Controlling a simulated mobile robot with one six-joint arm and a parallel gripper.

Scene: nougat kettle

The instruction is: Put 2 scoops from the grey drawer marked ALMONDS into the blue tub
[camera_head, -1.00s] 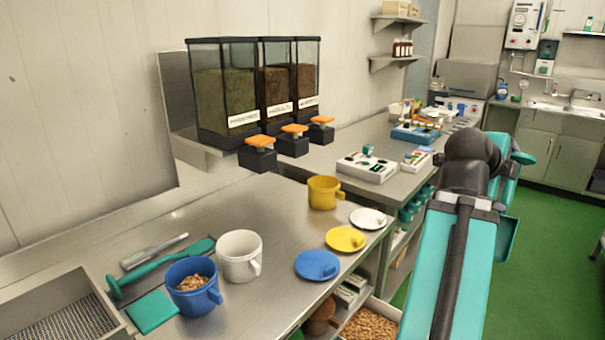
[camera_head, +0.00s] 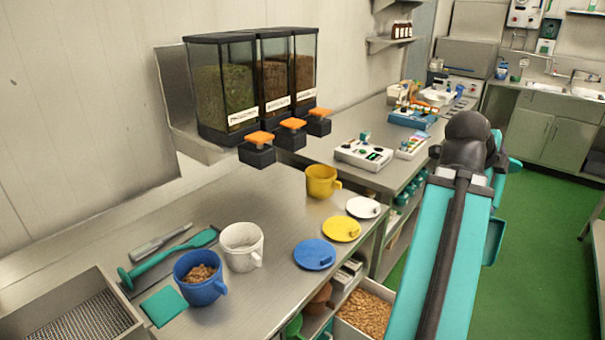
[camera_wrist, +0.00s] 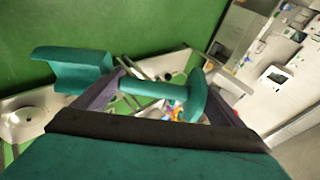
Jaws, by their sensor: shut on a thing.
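The blue tub (camera_head: 200,287) stands upright on the steel counter with brown nut pieces in it. An open drawer (camera_head: 350,331) of light brown nuts shows below the counter, partly hidden by my arm; no ALMONDS marking is readable. In the wrist view my gripper (camera_wrist: 163,88) is shut on the handle of a teal scoop (camera_wrist: 72,70). The scoop's body extends to the left, and its inside cannot be seen. The scoop is above the green floor, apart from tub and drawer.
A white tub (camera_head: 242,262) stands beside the blue tub, and a yellow tub (camera_head: 321,182) is farther back. Blue (camera_head: 315,254), yellow (camera_head: 341,229) and white (camera_head: 363,207) lids lie near the counter edge. A teal spatula (camera_head: 165,260) lies behind the blue tub. Dispensers (camera_head: 225,90) overhang the counter.

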